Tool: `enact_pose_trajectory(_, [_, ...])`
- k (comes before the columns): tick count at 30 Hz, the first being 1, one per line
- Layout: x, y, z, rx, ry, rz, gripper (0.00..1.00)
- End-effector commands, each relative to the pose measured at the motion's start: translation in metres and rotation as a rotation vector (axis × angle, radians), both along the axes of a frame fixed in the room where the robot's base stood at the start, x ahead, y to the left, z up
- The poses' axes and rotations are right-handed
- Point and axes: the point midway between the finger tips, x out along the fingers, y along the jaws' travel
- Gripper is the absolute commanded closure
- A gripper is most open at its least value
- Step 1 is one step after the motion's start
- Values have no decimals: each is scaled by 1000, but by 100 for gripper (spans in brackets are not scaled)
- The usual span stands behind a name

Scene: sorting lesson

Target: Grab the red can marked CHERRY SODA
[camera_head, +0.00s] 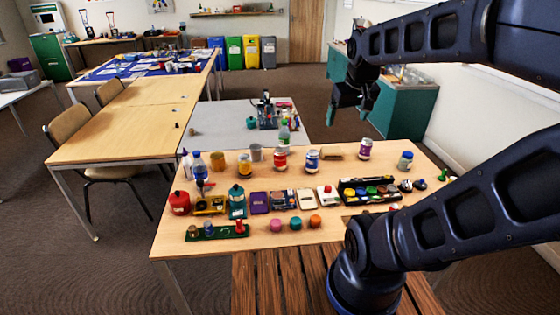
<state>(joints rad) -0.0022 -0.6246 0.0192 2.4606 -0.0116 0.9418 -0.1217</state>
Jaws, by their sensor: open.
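A red can (280,160) with a pale band stands upright in the back row on the near wooden table (340,235). Its lettering is too small to read. Another can with red and purple-white colouring (365,149) stands further right, also unreadable. My gripper (349,111) is open, with teal fingers pointing down. It appears in the picture above and to the right of the red can, apart from it, and seems empty.
A grey cup (256,152) and green-capped bottle (284,135) are close by.

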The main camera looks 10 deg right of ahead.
Motion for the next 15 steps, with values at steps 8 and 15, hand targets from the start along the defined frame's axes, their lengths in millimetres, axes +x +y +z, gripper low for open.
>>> enact_pose_trajectory(8, [70,9,2,-80,58,186,15])
enact_pose_trajectory(15, [131,20,-8,-137,104,351,15])
